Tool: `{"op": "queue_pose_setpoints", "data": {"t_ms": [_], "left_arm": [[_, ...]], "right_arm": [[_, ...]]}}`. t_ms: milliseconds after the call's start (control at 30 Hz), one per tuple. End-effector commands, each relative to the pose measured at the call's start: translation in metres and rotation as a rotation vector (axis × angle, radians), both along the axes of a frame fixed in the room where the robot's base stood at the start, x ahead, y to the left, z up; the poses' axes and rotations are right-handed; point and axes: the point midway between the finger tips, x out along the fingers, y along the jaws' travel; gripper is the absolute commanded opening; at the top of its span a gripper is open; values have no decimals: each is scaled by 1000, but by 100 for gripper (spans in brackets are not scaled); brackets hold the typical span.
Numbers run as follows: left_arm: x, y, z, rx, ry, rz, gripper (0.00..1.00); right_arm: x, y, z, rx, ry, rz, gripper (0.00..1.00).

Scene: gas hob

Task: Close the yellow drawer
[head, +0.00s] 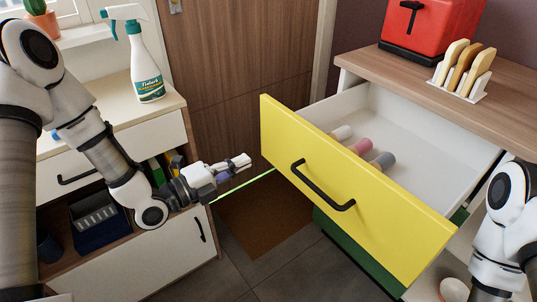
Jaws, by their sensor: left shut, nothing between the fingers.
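The yellow drawer (340,190) stands pulled well out of the wooden-topped cabinet on the right. Its yellow front carries a black bar handle (321,188). Inside the white drawer lie a few small rolled or cylindrical items (362,147) in white, pink and grey. My left gripper (243,162) is shut and empty, in the picture to the left of the drawer front and apart from it. My right arm shows at the lower right edge, and its gripper is out of the picture.
A red toaster (432,28) and a rack of bread slices (465,70) stand on the cabinet top (400,60). A spray bottle (145,65) stands on the left counter. A green front shows below the yellow drawer.

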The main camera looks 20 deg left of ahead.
Motion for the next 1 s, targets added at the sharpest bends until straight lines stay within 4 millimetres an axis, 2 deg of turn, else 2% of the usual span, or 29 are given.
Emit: {"op": "queue_pose_setpoints", "data": {"t_ms": [200, 400, 1000], "left_arm": [[35, -29, -2, 5, -4, -6, 0], [60, -45, -1, 2, -3, -2, 0], [71, -49, 0, -1, -1, 0, 0]], "right_arm": [[0, 0, -12, 0, 0, 0, 44], [0, 0, -16, 0, 0, 0, 44], [0, 0, -17, 0, 0, 0, 44]]}}
